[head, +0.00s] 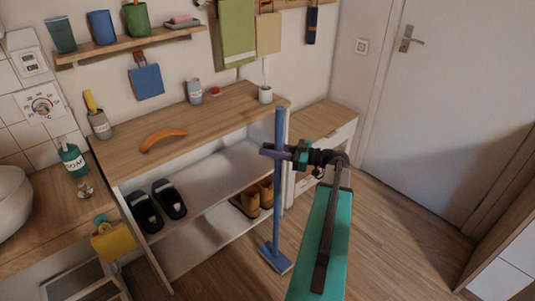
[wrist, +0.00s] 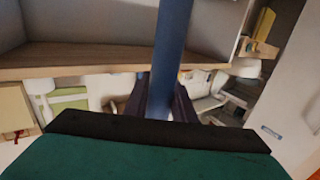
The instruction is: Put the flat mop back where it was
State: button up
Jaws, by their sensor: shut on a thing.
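The flat mop (head: 278,200) is blue, with a long handle and a flat rectangular head. It is nearly upright in front of the right end of the shelf unit, head down at the floor. I cannot tell whether the head touches the floor. My gripper (head: 275,153) is shut on the upper part of its handle. In the wrist view the blue handle (wrist: 173,45) stands between the dark purple fingers of my gripper (wrist: 168,105). The mop head is out of sight there.
The open shelf unit (head: 205,112) holds black slippers (head: 155,205) and brown shoes (head: 258,197). An orange curved object (head: 162,139) lies on top. A low wooden cabinet (head: 318,119) stands right of it, near the white door (head: 450,90). Wooden floor (head: 400,230) is clear at right.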

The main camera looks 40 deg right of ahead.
jog(key=shift+w+d+f, duration=0.1)
jog(key=shift+w+d, duration=0.25)
jog(key=shift+w, duration=0.3)
jog(key=shift+w+d, duration=0.35)
jog(key=shift+w, duration=0.3)
jog(key=shift+f, duration=1.8)
jog(key=o, duration=0.8)
jog(key=shift+f, duration=0.1)
jog(key=shift+o, duration=0.2)
jog(key=v, duration=1.2)
